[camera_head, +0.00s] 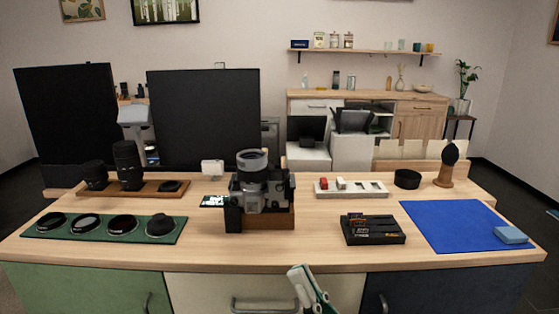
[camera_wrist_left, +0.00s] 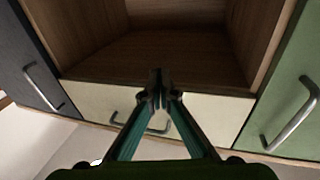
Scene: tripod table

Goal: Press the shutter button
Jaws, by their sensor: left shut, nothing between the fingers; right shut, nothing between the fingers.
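A silver-and-black camera (camera_head: 275,191) stands on a wooden block (camera_head: 268,221) near the middle of the desk. Its large lens (camera_head: 252,164) rises above it. The shutter button is too small to make out. My right gripper (camera_head: 312,284) shows at the bottom centre, below the desk's front edge and well apart from the camera. It is shut and empty. My left gripper (camera_wrist_left: 157,84) shows only in the left wrist view, shut and empty, in front of a cream drawer; the camera is not in that view.
A green mat (camera_head: 104,238) with round lens filters lies left. A black box (camera_head: 374,230), a white tray (camera_head: 350,193) and a blue mat (camera_head: 460,226) lie right. Dark panels (camera_head: 204,118) stand behind. Drawer handles (camera_head: 264,307) stick out below the desk edge.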

